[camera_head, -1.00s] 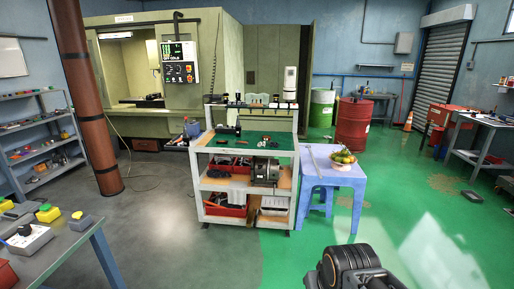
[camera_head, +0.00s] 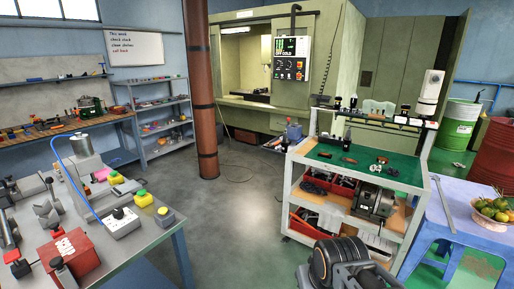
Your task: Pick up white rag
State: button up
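A white rag (camera_head: 328,217) hangs over the front edge of the middle shelf of the tooling cart (camera_head: 292,192), left of a grey motor-like machine (camera_head: 373,203). It looks draped and its back part is hard to make out. Part of my own arm shows at the bottom of the view, in front of the cart's lower shelf. My gripper itself is not in view.
A blue table (camera_head: 440,212) with a fruit bowl (camera_head: 493,209) adjoins the cart on the right. A grey workbench (camera_head: 150,245) with tools stands at left. A brown pillar (camera_head: 200,90) stands behind. The grey floor between workbench and cart is clear.

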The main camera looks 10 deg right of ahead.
aim_at(373, 168)
jog(key=u, duration=0.2)
jog(key=i, duration=1.8)
jog(key=z, duration=0.95)
jog(key=i, duration=1.1)
jog(key=z, duration=1.05)
jog(key=i, duration=0.35)
jog(key=z, duration=0.25)
